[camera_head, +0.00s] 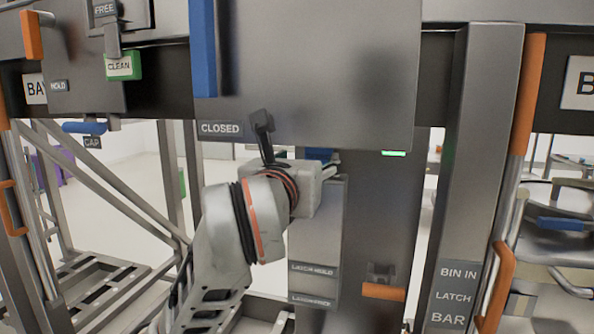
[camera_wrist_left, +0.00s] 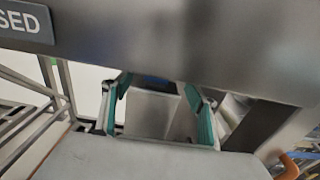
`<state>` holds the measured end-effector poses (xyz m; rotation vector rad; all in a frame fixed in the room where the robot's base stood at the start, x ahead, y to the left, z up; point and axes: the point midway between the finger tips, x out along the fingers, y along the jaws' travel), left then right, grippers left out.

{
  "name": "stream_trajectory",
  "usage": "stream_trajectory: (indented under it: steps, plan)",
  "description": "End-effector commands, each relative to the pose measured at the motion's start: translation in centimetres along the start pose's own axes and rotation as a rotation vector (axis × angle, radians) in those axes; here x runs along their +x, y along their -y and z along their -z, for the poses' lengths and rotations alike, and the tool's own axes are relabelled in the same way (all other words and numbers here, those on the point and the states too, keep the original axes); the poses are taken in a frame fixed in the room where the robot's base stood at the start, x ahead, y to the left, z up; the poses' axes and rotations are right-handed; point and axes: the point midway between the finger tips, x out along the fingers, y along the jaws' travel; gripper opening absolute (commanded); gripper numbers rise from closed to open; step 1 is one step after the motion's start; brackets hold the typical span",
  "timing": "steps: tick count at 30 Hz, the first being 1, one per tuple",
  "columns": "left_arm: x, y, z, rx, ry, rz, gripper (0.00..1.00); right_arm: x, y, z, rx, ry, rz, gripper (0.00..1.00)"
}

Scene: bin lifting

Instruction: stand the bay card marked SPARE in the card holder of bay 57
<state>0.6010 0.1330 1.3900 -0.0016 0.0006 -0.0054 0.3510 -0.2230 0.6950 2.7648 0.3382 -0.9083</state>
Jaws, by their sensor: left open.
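No card marked SPARE and no holder marked bay 57 can be made out in either view. My left gripper (camera_head: 327,166) is just under the lower edge of the grey CLOSED panel (camera_head: 320,75), pointing away from the head camera and partly hidden by its own wrist. In the left wrist view, its two teal-padded fingers (camera_wrist_left: 160,88) stand apart, with nothing held between them. Beyond them is a grey box-like post with a blue top (camera_wrist_left: 152,108); I cannot tell whether they touch it. My right gripper is not in view.
A FREE label (camera_head: 104,10) and a green-edged CLEAN card (camera_head: 120,66) are at upper left. The BIN IN LATCH BAR post (camera_head: 468,180) stands at right. An orange handle (camera_head: 383,291) juts out low down.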

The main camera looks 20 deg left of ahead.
Motion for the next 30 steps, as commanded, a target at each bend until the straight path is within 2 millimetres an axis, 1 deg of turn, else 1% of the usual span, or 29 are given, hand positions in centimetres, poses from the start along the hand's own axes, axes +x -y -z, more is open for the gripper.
stream_trajectory:
  steps: [7,8,10,11,13,14,15,16,18,20,21,22,23,24,26,27,29,30]
  plan:
    - [0.1,-0.1,0.1,0.001,0.001,-0.005,0.58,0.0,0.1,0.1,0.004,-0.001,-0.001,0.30]
    - [0.2,-0.3,0.2,0.002,0.004,-0.014,0.58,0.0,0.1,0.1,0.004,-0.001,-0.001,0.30]
    - [0.7,-1.6,0.5,0.012,0.022,-0.057,0.58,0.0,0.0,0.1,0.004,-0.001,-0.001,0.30]
    - [1.0,-2.5,0.8,0.021,0.035,-0.088,0.58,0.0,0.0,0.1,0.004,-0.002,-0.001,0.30]
    - [1.7,-5.3,1.6,0.060,0.076,-0.189,0.58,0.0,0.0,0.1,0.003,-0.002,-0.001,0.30]
    - [1.9,-6.7,2.0,0.088,0.097,-0.244,0.58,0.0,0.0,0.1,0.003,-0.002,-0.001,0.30]
    - [2.0,-8.8,2.7,0.135,0.127,-0.323,0.58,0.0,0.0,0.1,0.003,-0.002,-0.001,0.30]
    - [1.9,-10.3,3.2,0.180,0.150,-0.383,0.58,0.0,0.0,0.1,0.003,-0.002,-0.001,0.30]
    - [1.2,-13.4,4.4,0.313,0.198,-0.522,0.58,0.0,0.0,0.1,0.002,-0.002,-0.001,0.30]
    - [0.3,-15.3,5.4,0.450,0.233,-0.626,0.58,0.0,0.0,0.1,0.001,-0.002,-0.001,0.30]
    - [-0.4,-16.1,6.1,0.552,0.253,-0.684,0.58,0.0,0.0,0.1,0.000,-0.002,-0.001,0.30]
    - [-1.0,-16.6,6.6,0.634,0.267,-0.724,0.58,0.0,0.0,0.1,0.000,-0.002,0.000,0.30]
    - [-1.5,-16.7,7.2,0.722,0.279,-0.759,0.58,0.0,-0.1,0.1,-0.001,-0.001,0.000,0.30]
    - [-2.1,-16.7,8.1,0.845,0.292,-0.795,0.58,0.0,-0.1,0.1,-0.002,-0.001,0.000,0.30]
    - [-2.9,-16.0,9.7,1.043,0.309,-0.830,0.58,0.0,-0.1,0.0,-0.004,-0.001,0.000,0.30]
    - [-3.3,-15.2,11.0,1.182,0.318,-0.838,0.58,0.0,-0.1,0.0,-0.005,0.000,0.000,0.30]
    - [-3.7,-13.5,13.5,1.397,0.329,-0.826,0.58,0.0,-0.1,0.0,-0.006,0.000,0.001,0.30]
    - [-3.8,-12.3,15.6,1.545,0.332,-0.801,0.58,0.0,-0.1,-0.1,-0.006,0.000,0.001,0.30]
